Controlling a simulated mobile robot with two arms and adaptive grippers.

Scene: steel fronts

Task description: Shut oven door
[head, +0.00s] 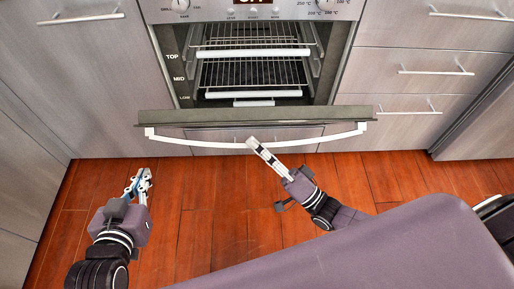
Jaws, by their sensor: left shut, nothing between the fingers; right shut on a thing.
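The oven (252,60) is in the upper middle of the head view, with its cavity and wire racks showing. The oven door (205,118) is open, tipped down toward me, and its top edge shows as a dark band. The white door handle (200,144) runs along its front. My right gripper (252,144) is shut on the handle, near its middle. My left gripper (140,181) is shut and empty, over the floor to the left, apart from the door.
Grey cabinet fronts stand either side, with a handle (80,18) at upper left and drawers with bar handles (436,71) at right. The control panel (250,10) is above the cavity. Wooden floor (220,215) is clear between my arms.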

